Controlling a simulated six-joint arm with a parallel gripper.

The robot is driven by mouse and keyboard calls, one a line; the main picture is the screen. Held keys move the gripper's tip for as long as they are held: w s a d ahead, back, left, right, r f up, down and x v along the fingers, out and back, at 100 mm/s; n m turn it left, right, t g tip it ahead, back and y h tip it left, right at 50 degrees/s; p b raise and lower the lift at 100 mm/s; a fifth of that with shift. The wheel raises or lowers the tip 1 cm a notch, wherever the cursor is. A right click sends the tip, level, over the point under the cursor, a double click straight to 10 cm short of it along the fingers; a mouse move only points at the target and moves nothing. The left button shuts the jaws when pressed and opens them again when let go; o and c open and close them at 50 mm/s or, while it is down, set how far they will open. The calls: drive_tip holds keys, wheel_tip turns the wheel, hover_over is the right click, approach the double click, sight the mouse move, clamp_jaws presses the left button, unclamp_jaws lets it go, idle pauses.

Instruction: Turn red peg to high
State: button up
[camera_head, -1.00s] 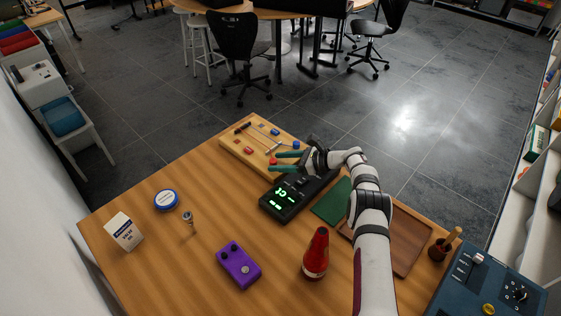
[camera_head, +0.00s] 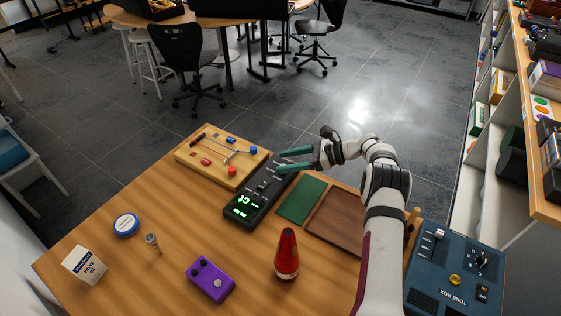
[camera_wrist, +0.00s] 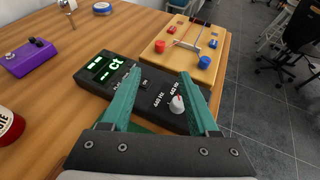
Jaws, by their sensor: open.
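A wooden board (camera_head: 216,175) with thin metal wires lies at the table's far edge. A red peg (camera_head: 232,171) stands at its near corner, also in the wrist view (camera_wrist: 160,46). I cannot read any high or low marking. My gripper (camera_head: 281,161) is open and empty, to the right of the board, over the far part of a black tuner (camera_head: 240,212). In the wrist view its green fingers (camera_wrist: 160,72) point toward the board, apart from the near red peg.
The tuner has a lit display and a white knob (camera_wrist: 177,103) below my fingers. A green mat (camera_head: 300,199), brown tray (camera_head: 330,243), red bottle (camera_head: 287,256), purple pedal (camera_head: 211,280) and blue tone box (camera_head: 440,275) share the table.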

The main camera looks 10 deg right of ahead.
drive_tip(key=a+r+m+g+h, duration=0.2)
drive_tip(key=a+r+g+h, duration=0.1)
drive_tip(key=a+h, duration=0.3)
drive_tip(key=m+t+h, duration=0.1)
drive_tip(key=m+h, duration=0.2)
drive_tip(key=h, duration=0.1)
approach(232, 168)
drive_tip(key=shift+y, duration=0.3)
drive_tip(key=x, duration=0.8)
drive_tip(key=shift+d+f, duration=0.1)
drive_tip(key=shift+f, duration=0.2)
drive_tip(key=shift+c, duration=0.2)
clamp_jaws()
